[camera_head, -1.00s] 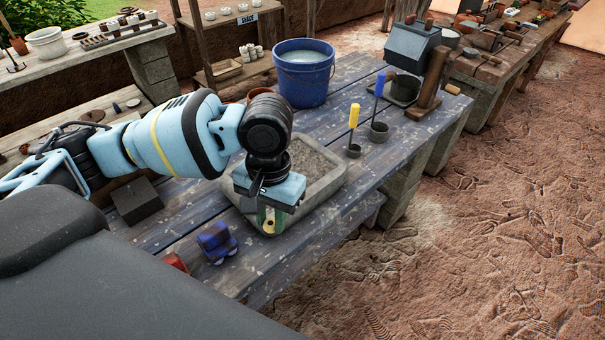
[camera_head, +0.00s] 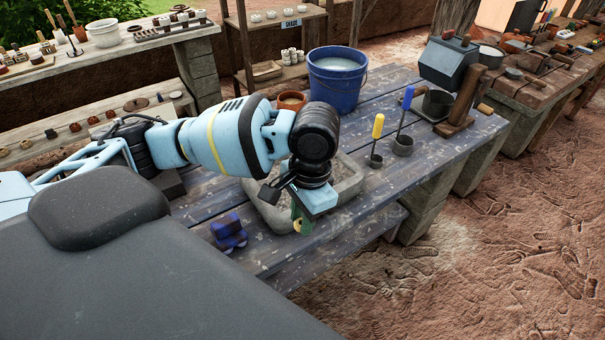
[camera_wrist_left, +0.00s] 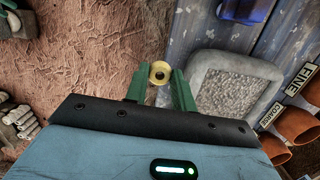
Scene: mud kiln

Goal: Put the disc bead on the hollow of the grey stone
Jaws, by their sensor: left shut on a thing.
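The disc bead (camera_wrist_left: 160,72) is a small pale-yellow ring with a dark hole. It sits between the green fingertips of my left gripper (camera_wrist_left: 160,85) in the left wrist view. In the head view my left gripper (camera_head: 300,220) is shut on the bead and tilted over the near edge of the grey stone. The grey stone (camera_head: 347,190) is a squarish block with a raised rim and a shallow, rough hollow. My arm hides part of it there. In the wrist view the stone (camera_wrist_left: 205,65) lies right of the bead. My right gripper is not in view.
A small dark-blue object (camera_head: 229,232) lies left of the stone. A blue bucket (camera_head: 336,80) and an orange pot (camera_head: 291,100) stand behind it. Bare table planks lie between.

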